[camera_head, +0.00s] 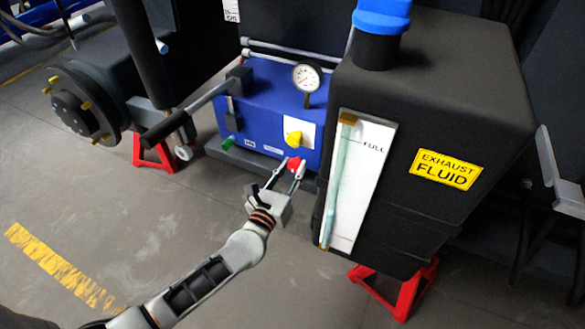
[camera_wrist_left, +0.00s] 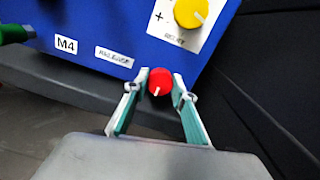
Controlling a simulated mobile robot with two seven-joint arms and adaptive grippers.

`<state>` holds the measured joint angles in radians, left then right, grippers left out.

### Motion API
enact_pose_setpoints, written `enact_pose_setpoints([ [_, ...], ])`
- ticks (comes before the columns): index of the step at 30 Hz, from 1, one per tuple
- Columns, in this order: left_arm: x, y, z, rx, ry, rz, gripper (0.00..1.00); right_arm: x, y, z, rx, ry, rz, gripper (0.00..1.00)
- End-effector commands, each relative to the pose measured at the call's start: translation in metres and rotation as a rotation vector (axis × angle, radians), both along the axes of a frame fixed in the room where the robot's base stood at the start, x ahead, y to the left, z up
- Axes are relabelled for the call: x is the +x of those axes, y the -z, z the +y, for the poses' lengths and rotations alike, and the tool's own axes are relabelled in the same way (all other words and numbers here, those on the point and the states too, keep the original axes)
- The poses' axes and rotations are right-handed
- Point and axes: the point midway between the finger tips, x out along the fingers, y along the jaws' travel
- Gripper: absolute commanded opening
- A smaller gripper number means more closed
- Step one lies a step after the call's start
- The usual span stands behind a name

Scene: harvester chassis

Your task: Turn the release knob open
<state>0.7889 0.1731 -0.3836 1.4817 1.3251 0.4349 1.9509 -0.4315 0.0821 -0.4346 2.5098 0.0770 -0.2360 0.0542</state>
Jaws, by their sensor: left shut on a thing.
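The red release knob (camera_head: 294,163) is on the lower front of the blue pump box (camera_head: 262,95), below the yellow knob (camera_head: 293,138). In the left wrist view the red knob (camera_wrist_left: 160,80) has a white mark pointing down and slightly left. A label that seems to read "RELEASE" (camera_wrist_left: 115,57) is to its left. My left gripper (camera_head: 287,168) has its fingers on either side of the red knob and is shut on it. The fingertips (camera_wrist_left: 159,84) also show in the left wrist view. My right gripper is not in view.
A black exhaust fluid tank (camera_head: 465,110) with a level gauge stands close to the right of the gripper. A black-gripped lever (camera_head: 195,107) sticks out to the left of the box. A green knob (camera_head: 229,147) is at lower left. Open floor lies in front.

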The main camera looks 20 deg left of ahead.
Motion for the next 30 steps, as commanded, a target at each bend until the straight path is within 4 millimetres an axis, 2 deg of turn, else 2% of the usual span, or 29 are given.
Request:
enact_pose_setpoints([
  [1, -0.001, 0.001, -0.001, 0.001, 0.001, 0.001, 0.33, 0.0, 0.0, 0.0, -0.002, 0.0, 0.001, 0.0],
  [2, -0.001, 0.001, -0.001, 0.001, 0.001, 0.001, 0.41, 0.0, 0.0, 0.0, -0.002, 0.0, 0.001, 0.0],
  [3, -0.001, 0.001, 0.0, 0.001, 0.001, 0.001, 0.42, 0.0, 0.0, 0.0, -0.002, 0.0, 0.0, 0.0],
  [12, -0.001, 0.0, 0.0, 0.001, 0.0, 0.0, 0.42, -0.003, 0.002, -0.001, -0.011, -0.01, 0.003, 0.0],
  [16, -0.009, 0.001, 0.0, 0.001, 0.0, 0.001, 0.42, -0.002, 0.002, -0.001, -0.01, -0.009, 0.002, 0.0],
  [20, -0.028, 0.001, 0.0, 0.0, 0.0, 0.003, 0.42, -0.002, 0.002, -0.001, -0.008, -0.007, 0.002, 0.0],
  [30, -0.096, 0.001, 0.0, 0.002, 0.001, 0.003, 0.42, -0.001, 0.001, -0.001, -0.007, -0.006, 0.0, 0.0],
])
